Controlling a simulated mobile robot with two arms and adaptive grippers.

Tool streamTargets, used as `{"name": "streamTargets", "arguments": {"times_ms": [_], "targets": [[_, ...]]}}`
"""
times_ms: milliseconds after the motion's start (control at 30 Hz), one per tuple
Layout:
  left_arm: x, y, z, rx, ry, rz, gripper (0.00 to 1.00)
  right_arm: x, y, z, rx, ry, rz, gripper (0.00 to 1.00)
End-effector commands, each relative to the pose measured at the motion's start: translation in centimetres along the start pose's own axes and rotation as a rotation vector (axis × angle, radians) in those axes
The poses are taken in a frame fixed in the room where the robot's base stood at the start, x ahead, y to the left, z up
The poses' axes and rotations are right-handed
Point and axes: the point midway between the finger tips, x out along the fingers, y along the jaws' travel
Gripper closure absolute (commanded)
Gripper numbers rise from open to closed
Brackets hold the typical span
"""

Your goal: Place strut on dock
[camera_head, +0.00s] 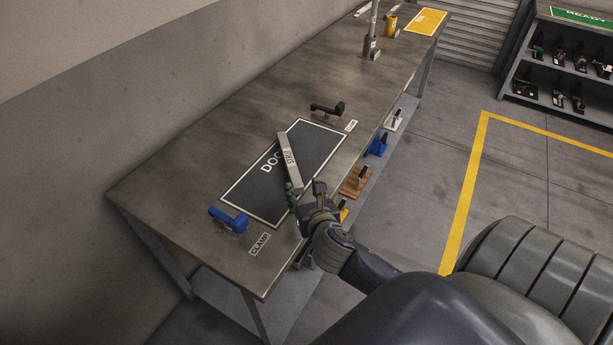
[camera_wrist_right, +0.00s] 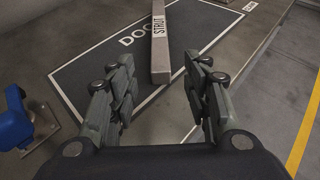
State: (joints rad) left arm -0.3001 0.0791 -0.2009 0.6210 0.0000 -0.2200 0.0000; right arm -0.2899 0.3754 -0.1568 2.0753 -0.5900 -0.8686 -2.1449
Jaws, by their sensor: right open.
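The strut (camera_head: 289,163) is a grey bar with a white STRUT label. It lies on the dark dock mat (camera_head: 250,192), slanted across the DOCK lettering. My right gripper (camera_head: 305,188) is at the near end of the strut, low over the mat's right edge. The dock's white outline (camera_wrist_right: 95,50) also shows there. The far end of the strut is cut off in that view. My left gripper is not in view.
A blue clamp (camera_head: 228,219) stands at the dock's near end and a black clamp (camera_head: 327,110) at its far end. Parts sit on a shelf below the table edge.

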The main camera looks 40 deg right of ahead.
Motion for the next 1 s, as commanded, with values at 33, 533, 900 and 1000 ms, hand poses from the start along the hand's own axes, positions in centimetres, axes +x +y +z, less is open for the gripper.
{"name": "streamTargets", "arguments": {"times_ms": [33, 533, 900, 1000], "targets": [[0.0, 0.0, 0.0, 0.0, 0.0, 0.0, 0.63, -0.8, 0.0, -0.1, -0.001, 0.001, 0.001, 0.55], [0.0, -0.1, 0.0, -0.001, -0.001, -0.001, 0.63, -2.2, 0.0, 0.0, 0.001, 0.0, 0.0, 0.55], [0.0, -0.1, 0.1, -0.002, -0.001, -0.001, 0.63, -2.5, -0.1, -0.5, 0.067, 0.02, -0.007, 0.55], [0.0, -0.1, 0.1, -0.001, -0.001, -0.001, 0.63, -3.3, -0.2, -1.7, 0.24, 0.072, -0.025, 0.55]]}}
